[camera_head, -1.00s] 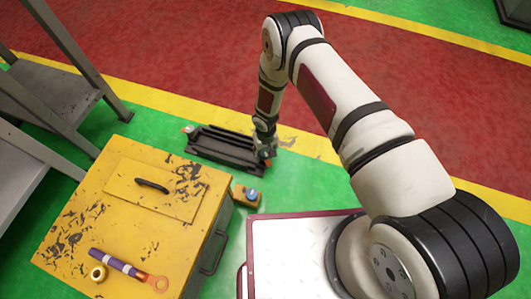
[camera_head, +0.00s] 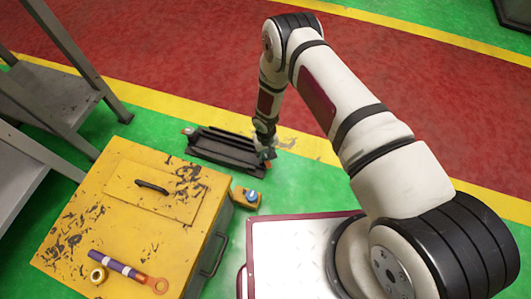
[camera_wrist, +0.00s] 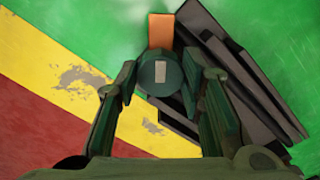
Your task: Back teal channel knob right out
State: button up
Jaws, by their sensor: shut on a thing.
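A dark teal round knob (camera_wrist: 158,80) with a pale rectangular mark shows in the middle of the wrist view. My gripper (camera_wrist: 160,92) has one finger on each side of it and is shut on it. An orange piece (camera_wrist: 160,30) sits just beyond the knob. The long dark channel fixture (camera_wrist: 235,70) runs behind and to the right. In the head view, my gripper (camera_head: 264,154) is at the right end of the dark channel fixture (camera_head: 222,150) on the floor and hides the knob. I cannot tell how far the knob is drawn out.
A yellow cabinet (camera_head: 75,190) stands at the left front, with a purple-handled tool (camera_head: 115,263) and a brass ring (camera_head: 98,274) on top. A small yellow block with a blue button (camera_head: 251,196) is beside it. Grey metal steps (camera_head: 60,90) stand at the left.

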jog(key=shift+w+n, duration=0.1)
jog(key=shift+n, duration=0.5)
jog(key=n, duration=0.3)
jog(key=shift+a+n, duration=0.1)
jog(key=shift+n, duration=2.5)
jog(key=shift+c, duration=0.2)
jog(key=shift+a, duration=0.1)
jog(key=o, duration=1.2)
